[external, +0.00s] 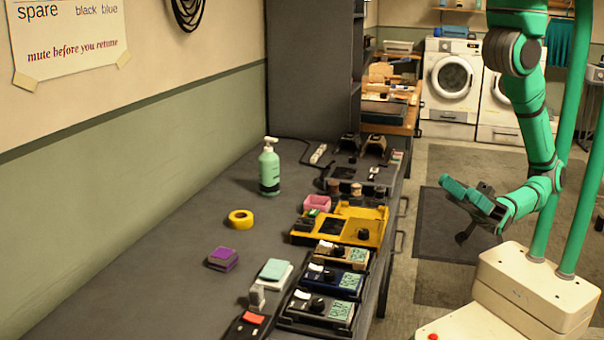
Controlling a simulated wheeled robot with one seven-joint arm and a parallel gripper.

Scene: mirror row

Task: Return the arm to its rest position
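My gripper (463,222) hangs at the end of my green arm (532,125), to the right of the dark workbench (190,285) and clear of it. It is over the floor, beside my cream base. The fingers are small and dark in this view, and I cannot tell whether they are open or shut. I see nothing clearly held in it. The arm is bent, with its forearm reaching down and to the left.
The bench holds a row of device boxes, including a yellow tray (372,214), a pump bottle (269,170), yellow tape (241,218), a pink box (317,203) and a purple block (222,257). Washing machines (451,85) stand at the back. Floor mats (440,222) lie beside the bench.

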